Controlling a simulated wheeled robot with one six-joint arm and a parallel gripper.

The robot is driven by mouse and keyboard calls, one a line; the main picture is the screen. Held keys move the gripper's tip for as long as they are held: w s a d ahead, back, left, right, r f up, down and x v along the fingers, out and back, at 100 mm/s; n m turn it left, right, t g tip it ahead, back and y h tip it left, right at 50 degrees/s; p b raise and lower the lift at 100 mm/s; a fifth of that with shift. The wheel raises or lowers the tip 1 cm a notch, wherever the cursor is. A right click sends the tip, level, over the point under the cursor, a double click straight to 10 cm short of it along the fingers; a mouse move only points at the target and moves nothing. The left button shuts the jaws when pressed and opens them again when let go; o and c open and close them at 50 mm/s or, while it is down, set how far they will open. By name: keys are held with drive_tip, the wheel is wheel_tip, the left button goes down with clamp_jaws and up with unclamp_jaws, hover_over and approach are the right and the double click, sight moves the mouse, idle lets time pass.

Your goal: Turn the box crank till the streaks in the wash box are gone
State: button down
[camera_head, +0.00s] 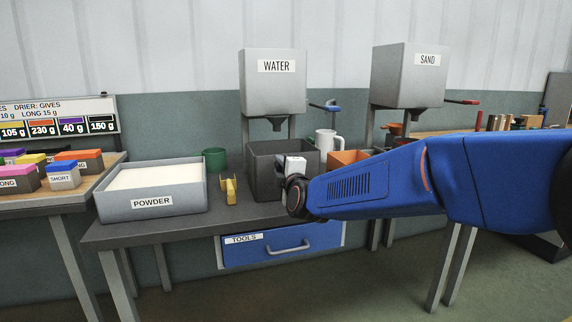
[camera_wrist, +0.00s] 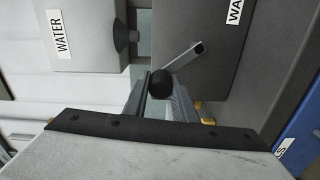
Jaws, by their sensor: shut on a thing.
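The wash box (camera_head: 262,180) is a dark grey open box under the water tank. Its side and part of a label starting "WA" fill the upper right of the wrist view (camera_wrist: 205,85). The crank (camera_wrist: 186,56) is a pale metal bar on the box's side, slanting down-left to a round black knob (camera_wrist: 161,82). My gripper (camera_wrist: 160,100) is shut on the knob, one finger on each side. In the head view my gripper (camera_head: 284,164) is at the box's right front and hides the crank. The inside bottom is hidden, so I cannot see any streaks.
The water tank (camera_head: 273,90) hangs above the box, and the sand tank (camera_head: 410,85) is to the right. A powder tray (camera_head: 150,204), a yellow piece (camera_head: 229,190) and a green cup (camera_head: 214,158) are left. A white mug (camera_head: 325,141) and orange container (camera_head: 343,157) are right.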

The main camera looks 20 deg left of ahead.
drive_tip(key=shift+s+a+f+n, duration=0.2)
drive_tip(key=shift+a+f+n, duration=0.15)
drive_tip(key=shift+n, duration=0.45)
drive_tip(key=shift+s+a+f+n, duration=0.25)
drive_tip(key=shift+f+n, duration=0.2)
drive_tip(key=shift+n, duration=0.35)
drive_tip(key=c, duration=1.5)
unclamp_jaws()
drive_tip(key=shift+o, duration=0.2)
drive_tip(key=v, duration=1.7)
drive_tip(key=shift+s, duration=0.2)
